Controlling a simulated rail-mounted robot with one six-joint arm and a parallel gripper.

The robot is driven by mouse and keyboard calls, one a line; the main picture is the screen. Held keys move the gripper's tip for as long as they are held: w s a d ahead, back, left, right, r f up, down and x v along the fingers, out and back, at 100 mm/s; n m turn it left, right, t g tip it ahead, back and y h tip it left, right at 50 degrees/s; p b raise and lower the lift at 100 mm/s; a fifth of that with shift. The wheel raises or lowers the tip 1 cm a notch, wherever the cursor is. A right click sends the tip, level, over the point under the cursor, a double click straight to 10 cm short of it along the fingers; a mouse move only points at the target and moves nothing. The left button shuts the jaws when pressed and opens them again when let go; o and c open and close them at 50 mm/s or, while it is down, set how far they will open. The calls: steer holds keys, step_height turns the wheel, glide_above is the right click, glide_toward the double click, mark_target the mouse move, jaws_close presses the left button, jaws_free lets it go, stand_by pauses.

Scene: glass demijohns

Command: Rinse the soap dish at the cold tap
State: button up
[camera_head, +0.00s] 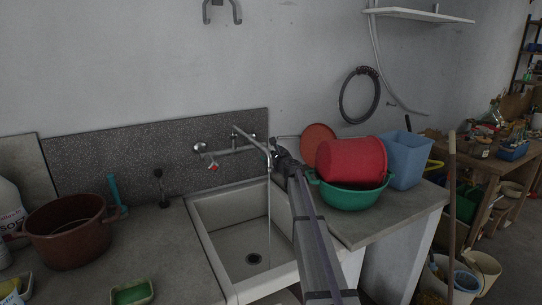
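A wall tap (230,151) with a red-marked handle (213,165) at its left is fixed above the pale sink (212,240). A thin stream of water seems to fall from its spout into the basin. My gripper (276,154) is at the spout's end, in front of the tap's right side; its fingers are small and dark, and I cannot tell whether they are open or touching the tap. My arm hides part of the sink's right side.
A brown pot (68,231), a white bottle (10,212) and a blue brush-like item (117,195) stand left. A red tub (350,162) in a green basin (352,196) and a blue bucket (405,160) crowd the right counter.

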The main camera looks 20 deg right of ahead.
steer(key=s, duration=1)
steer(key=shift+s+d, duration=0.4)
